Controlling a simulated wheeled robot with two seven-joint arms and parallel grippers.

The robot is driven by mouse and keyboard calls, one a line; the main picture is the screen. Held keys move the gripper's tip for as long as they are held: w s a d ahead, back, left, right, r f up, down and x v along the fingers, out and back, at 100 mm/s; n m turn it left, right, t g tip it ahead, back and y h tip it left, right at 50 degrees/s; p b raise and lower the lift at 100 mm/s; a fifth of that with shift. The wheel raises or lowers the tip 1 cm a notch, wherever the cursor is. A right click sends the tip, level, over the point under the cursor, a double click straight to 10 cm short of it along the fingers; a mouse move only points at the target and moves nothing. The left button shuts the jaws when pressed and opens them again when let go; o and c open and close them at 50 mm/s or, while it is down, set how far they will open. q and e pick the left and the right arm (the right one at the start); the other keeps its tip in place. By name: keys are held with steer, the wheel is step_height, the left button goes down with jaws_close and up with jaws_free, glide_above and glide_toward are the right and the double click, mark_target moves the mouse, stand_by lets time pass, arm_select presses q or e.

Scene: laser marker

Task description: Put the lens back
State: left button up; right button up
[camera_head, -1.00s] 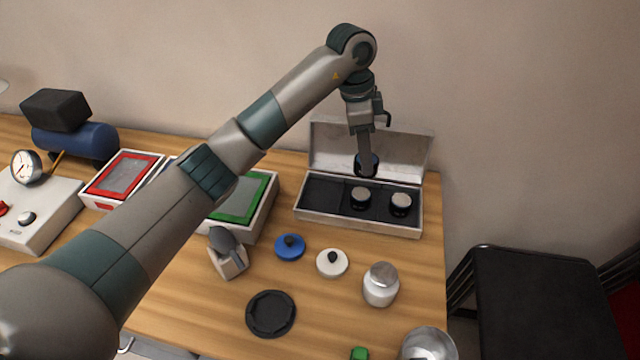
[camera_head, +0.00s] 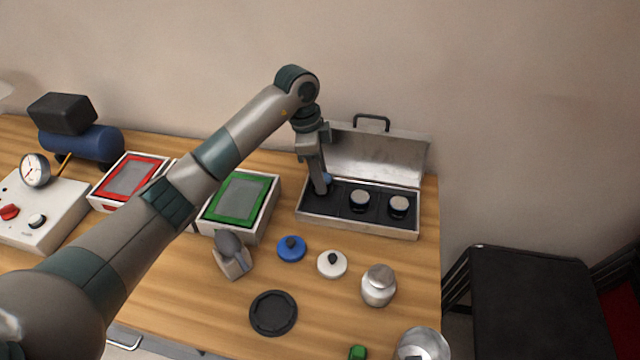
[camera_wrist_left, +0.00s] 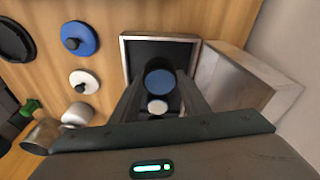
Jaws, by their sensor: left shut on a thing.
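The silver lens case (camera_head: 355,224) stands open on the table, its lid (camera_head: 378,157) tilted back against the wall side. Two silver-topped lenses, a middle one (camera_head: 359,197) and a right one (camera_head: 398,204), sit in its black insert. My left gripper (camera_head: 320,187) points down at the left compartment and is shut on a lens with a blue face (camera_wrist_left: 161,82). A sliver of that lens (camera_head: 327,178) shows beside the fingers, which hide most of it. I cannot tell whether it touches the compartment floor. My right gripper is not in view.
In front of the case lie a blue knobbed lid (camera_head: 291,249), a white knobbed lid (camera_head: 332,264), a silver jar (camera_head: 379,286) and a black disc (camera_head: 273,313). A green-framed box (camera_head: 241,199) stands left of the case. The case lid rises close behind my gripper.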

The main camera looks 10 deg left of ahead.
arm_select(q)
steer(key=shift+f, duration=0.1)
step_height(320, 180, down, 3)
steer(key=shift+r+p, duration=0.2)
steer(key=shift+p, duration=0.6)
steer(key=shift+f, duration=0.55)
steer(key=shift+f, duration=0.15)
steer(key=o, duration=1.2)
steer(key=shift+c, duration=0.2)
